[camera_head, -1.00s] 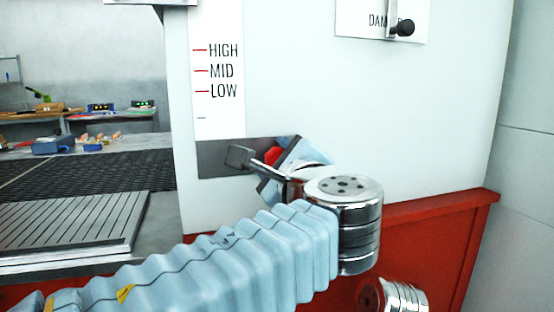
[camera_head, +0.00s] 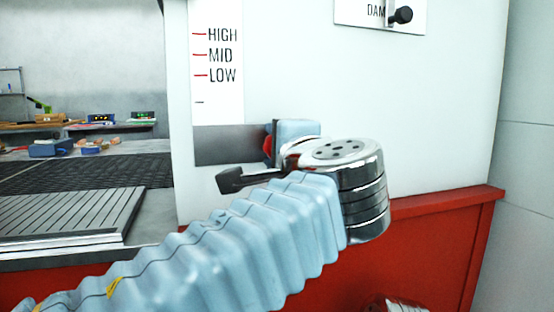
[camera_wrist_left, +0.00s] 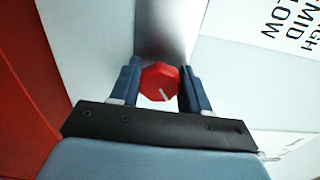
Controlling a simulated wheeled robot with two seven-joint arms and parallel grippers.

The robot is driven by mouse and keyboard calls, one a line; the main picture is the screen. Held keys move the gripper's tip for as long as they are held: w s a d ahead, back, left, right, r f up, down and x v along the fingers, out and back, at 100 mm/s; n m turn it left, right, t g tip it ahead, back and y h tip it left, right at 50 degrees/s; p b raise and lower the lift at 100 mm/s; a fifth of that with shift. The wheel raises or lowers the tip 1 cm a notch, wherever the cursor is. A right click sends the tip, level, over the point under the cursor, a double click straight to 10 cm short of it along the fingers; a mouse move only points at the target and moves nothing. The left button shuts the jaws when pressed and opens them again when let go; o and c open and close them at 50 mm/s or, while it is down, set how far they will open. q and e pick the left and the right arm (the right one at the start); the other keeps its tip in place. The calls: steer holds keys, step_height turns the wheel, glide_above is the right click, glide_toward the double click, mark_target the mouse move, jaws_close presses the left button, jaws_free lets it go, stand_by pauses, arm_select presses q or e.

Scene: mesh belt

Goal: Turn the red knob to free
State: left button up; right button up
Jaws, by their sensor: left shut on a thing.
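The red knob (camera_wrist_left: 160,82) sits on a dark metal plate (camera_head: 222,146) on the white panel, below the HIGH, MID, LOW scale. A pale pointer line shows on the knob's face in the left wrist view. My left gripper (camera_wrist_left: 158,84) is shut on the knob, one blue finger on each side. In the head view only a sliver of the knob (camera_head: 267,146) shows beside the left gripper (camera_head: 272,147), and the wrist hides the rest. The knob's labels are not readable. My right gripper is not in view.
A label plate with a black knob (camera_head: 402,15) is at the panel's upper right. A red base (camera_head: 430,240) runs below the panel. A dark mesh belt (camera_head: 90,174) and a grey slatted plate (camera_head: 70,215) lie to the left.

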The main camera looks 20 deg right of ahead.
arm_select(q)
steer(key=n+b, duration=0.1)
steer(key=n, duration=0.1)
steer(key=n+b, duration=0.1)
steer(key=shift+f+n, duration=0.3)
steer(key=shift+n, duration=0.1)
steer(key=n+b, duration=0.1)
steer(key=n, duration=0.2)
steer(key=shift+n+b, duration=0.3)
steer(key=shift+b, duration=0.1)
steer(key=shift+n+b, duration=0.65)
steer(key=shift+n, duration=0.85)
steer(key=shift+d+f, duration=0.1)
steer(key=o, duration=1)
steer(key=shift+o, duration=0.2)
steer(key=shift+s+r, duration=0.1)
steer(key=shift+r, duration=0.1)
steer(key=s+b, duration=0.1)
steer(key=s, duration=1.2)
steer(key=shift+s+d+b, duration=0.15)
steer(key=shift+s+b, duration=0.15)
